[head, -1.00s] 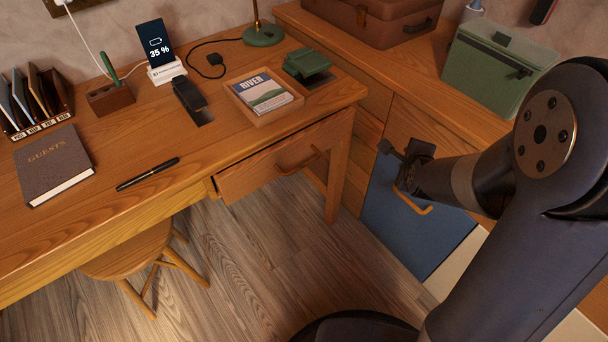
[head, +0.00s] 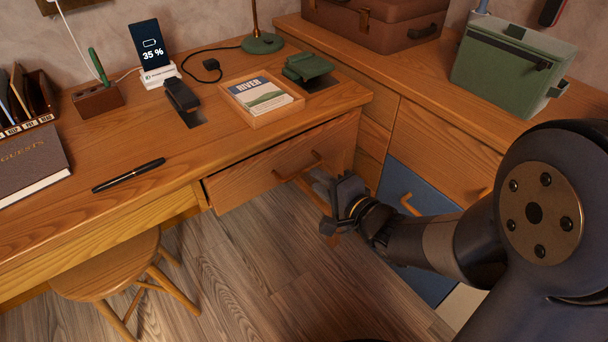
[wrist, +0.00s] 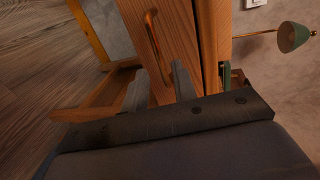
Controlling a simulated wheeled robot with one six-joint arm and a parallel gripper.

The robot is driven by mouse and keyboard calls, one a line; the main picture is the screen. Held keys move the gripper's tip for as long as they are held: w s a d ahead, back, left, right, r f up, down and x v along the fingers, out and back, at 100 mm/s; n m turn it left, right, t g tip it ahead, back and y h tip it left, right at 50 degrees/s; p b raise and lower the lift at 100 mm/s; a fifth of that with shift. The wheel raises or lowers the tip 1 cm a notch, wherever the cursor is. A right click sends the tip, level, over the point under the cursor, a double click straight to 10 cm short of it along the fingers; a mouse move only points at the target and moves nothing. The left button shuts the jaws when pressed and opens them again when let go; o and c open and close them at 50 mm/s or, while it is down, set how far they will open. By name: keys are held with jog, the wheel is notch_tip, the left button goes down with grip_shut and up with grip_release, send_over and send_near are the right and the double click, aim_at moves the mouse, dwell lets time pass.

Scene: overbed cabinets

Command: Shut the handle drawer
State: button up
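The desk drawer (head: 250,180) is a wooden front under the right part of the desk, standing partly pulled out. Its curved wooden bar handle (head: 298,166) is on the front. My gripper (head: 322,184) is just in front of the drawer, right of and below the handle in the head view. In the wrist view the drawer front (wrist: 178,30) and the handle (wrist: 153,36) lie ahead. The two fingers of my gripper (wrist: 158,85) are apart there, with the handle's near end toward the gap between them. I see no clear contact with the handle.
A wooden stool (head: 108,265) stands under the desk at left. A blue panel (head: 425,190) with a handle is in the right cabinet, beside my arm. A tray (head: 262,121) with a booklet and a pen (head: 128,174) lie on the desk. The floor before the drawer is open.

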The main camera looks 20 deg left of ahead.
aim_at(304, 171)
jog(key=b+x, duration=0.1)
jog(key=x, duration=0.5)
jog(key=shift+w+a+b, duration=0.15)
jog(key=shift+a+b, duration=0.05)
jog(key=shift+b, duration=0.2)
grip_shut()
